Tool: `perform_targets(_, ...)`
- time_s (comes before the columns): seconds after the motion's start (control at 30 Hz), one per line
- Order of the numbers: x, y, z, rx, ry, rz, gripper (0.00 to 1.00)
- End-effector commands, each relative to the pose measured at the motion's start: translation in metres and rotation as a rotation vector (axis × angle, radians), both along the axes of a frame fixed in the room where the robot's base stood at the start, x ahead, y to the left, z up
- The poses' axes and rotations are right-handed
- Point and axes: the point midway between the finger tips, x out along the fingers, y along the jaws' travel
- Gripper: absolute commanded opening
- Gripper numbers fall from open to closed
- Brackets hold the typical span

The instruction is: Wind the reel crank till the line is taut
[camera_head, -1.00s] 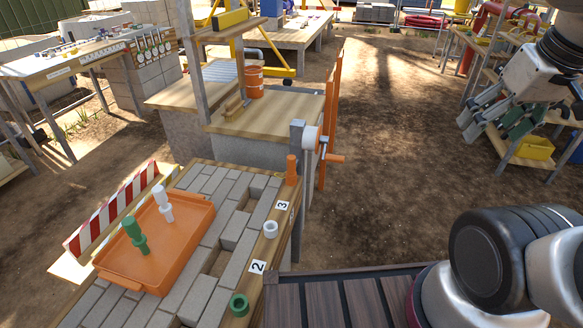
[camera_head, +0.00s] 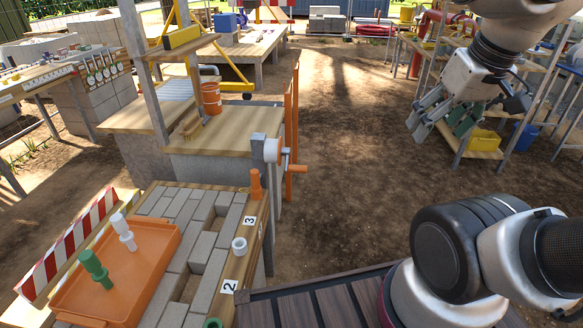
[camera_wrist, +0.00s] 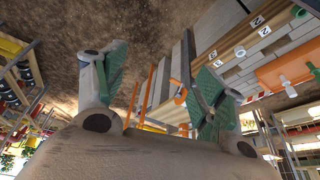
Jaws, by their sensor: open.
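The reel (camera_head: 270,150) is a pale disc on a grey post at the far right corner of the brick-topped bench. Its orange crank handle (camera_head: 297,168) sticks out to the right. I cannot make out the line. My gripper (camera_head: 437,126) is open and empty, in the air to the right of the crank and clearly apart from it. In the wrist view, my gripper (camera_wrist: 160,75) shows its two green-padded fingers spread wide. The orange crank (camera_wrist: 181,96) appears there beyond them, near the right finger, which partly hides the reel area.
The brick-topped bench holds an orange tray (camera_head: 150,262) with a green and a white peg, a white ring (camera_head: 239,246) and an orange peg (camera_head: 256,185). Orange uprights (camera_head: 291,120) stand behind the reel. Open dirt ground (camera_head: 345,150) lies right of the crank.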

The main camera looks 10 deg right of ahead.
Motion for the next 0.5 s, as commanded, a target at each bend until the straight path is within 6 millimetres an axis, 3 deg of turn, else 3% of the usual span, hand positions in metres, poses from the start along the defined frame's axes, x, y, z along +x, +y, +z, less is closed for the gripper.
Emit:
perform_targets(0.03, 0.000, 0.000, 0.000, 0.000, 0.000, 0.000, 0.69)
perform_targets(0.17, 0.000, -0.003, -0.004, 0.000, 0.021, -0.017, 0.46)
perform_targets(0.33, 0.008, -0.013, -0.037, 0.006, 0.186, -0.063, 0.46)
perform_targets(0.5, 0.037, -0.022, -0.071, 0.057, 0.373, -0.134, 0.46)
